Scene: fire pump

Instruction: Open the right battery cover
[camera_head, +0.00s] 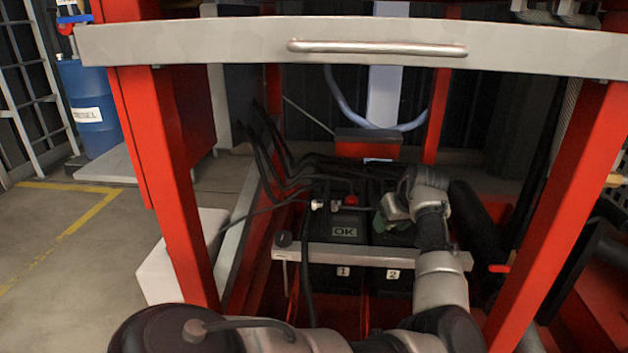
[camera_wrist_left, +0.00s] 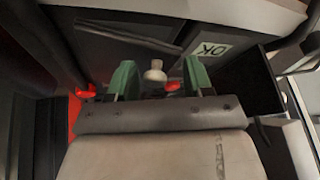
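Two dark batteries sit side by side inside the red frame. The left battery (camera_head: 343,228) has an "OK" label and stands behind tag 1. The right battery (camera_head: 392,240) stands behind tag 2, its top partly hidden by my left gripper (camera_head: 386,220). A red cap (camera_head: 351,200) shows on the left battery. In the left wrist view the green fingers of my left gripper (camera_wrist_left: 160,80) are apart, with a pale knob-like terminal (camera_wrist_left: 155,71) showing between them. A small red part (camera_wrist_left: 172,86) lies beside one finger; I cannot tell whether they touch. My right gripper is not in view.
A grey bar (camera_head: 385,256) runs across the batteries' front. Black cables (camera_head: 270,165) rise at the left. Red posts (camera_head: 180,220) stand on both sides, and a grey panel with a handle (camera_head: 375,48) spans above. A blue drum (camera_head: 90,105) stands far left.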

